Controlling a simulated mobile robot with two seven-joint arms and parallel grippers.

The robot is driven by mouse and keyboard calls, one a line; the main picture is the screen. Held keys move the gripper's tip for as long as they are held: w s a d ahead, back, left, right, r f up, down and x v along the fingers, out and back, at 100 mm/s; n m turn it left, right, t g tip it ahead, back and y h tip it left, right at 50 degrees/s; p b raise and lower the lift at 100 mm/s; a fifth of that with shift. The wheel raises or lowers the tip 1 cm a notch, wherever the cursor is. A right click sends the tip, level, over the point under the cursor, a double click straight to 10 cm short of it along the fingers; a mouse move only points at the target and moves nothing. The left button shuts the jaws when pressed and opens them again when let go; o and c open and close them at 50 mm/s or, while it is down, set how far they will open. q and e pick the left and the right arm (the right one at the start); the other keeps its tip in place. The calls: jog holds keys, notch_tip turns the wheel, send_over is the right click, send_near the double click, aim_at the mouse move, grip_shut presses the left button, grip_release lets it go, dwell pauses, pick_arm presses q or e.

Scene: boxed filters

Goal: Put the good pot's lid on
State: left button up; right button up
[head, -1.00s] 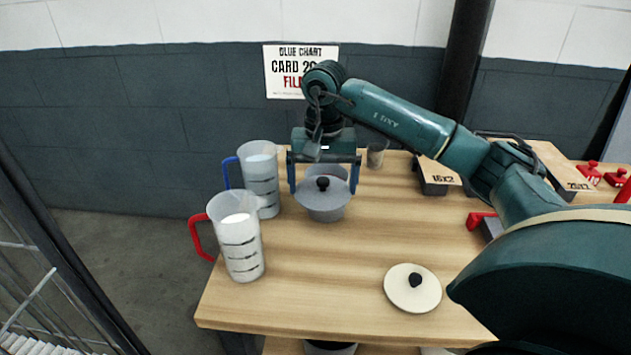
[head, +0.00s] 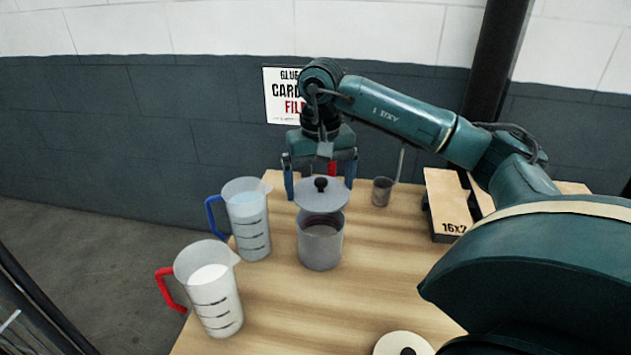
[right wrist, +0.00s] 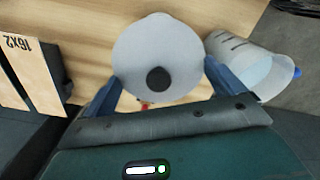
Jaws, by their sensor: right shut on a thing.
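A grey lid (head: 318,203) with a black knob is between the blue fingers of my right gripper (head: 320,186), which is shut on it. It also shows in the right wrist view (right wrist: 150,42). A grey pot (head: 320,252) stands upright on the table in front of and below the lid. Its mouth is uncovered and its dark brownish inside shows. The lid looks raised behind the pot's far rim; whether they touch I cannot tell. A cream lid (head: 390,346) with a dark knob lies at the bottom edge of the head view, partly cut off. My left gripper is not in view.
A blue-handled measuring jug (head: 247,225) stands close left of the pot. A red-handled jug (head: 212,300) is nearer. A small grey cup (head: 382,192) stands behind right, with a wooden-topped block marked 16x2 (head: 448,205) beyond it. The table (head: 380,275) right of the pot is clear.

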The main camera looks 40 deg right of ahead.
jog(key=shift+w+d, duration=0.1)
jog(key=shift+f+b, duration=0.35)
jog(key=shift+f, duration=0.05)
jog(key=shift+f+b, duration=0.55)
jog(key=shift+f, duration=0.15)
notch_tip(320, 180, down, 2)
jog(key=shift+f+b, duration=0.1)
jog(key=shift+b, duration=0.65)
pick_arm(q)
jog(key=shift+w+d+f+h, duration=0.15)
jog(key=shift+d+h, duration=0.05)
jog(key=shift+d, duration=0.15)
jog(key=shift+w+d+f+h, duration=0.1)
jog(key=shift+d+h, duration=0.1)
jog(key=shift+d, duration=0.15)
pick_arm(e)
jog(key=shift+f, duration=0.15)
pick_arm(q)
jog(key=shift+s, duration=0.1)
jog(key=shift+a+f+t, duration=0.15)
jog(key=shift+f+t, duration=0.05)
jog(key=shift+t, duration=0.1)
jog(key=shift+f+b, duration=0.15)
jog(key=shift+b, duration=0.2)
pick_arm(e)
jog(key=shift+f, duration=0.2)
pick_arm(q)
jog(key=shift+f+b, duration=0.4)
pick_arm(e)
jog(key=shift+f, duration=0.5)
